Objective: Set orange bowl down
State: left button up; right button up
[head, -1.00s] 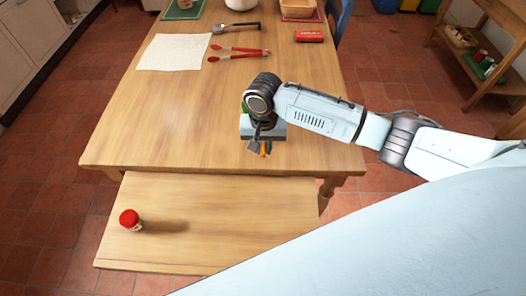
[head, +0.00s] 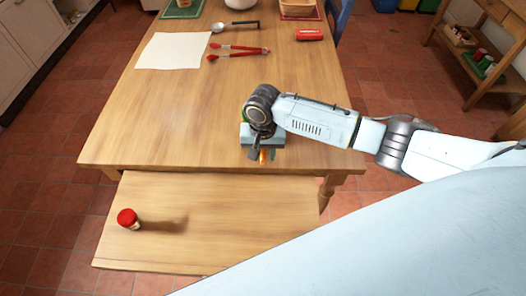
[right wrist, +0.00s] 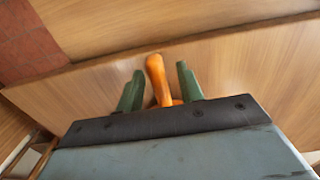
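The orange bowl shows only as a narrow orange piece (right wrist: 157,78) between the fingers in the right wrist view. In the head view a small bit of orange (head: 263,156) shows below my right gripper (head: 262,154), near the front edge of the wooden table (head: 180,120). The rest of the bowl is hidden by the gripper and wrist. In the right wrist view my right gripper (right wrist: 160,88) is open, with a green finger on each side of the orange piece and gaps between. Whether the bowl rests on the table is hard to tell. My left gripper is out of view.
A wooden bench (head: 215,225) with a red-capped jar (head: 128,218) stands before the table. A white cloth (head: 173,51), red-handled tongs (head: 237,50), a ladle (head: 235,25) and a red case (head: 309,34) lie farther back. The table's middle and left are clear.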

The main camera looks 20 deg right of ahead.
notch_tip(320, 180, up, 12)
jog(key=p, duration=0.2)
jog(key=shift+r+p, duration=0.15)
jog(key=shift+p, duration=0.15)
dwell(0.3)
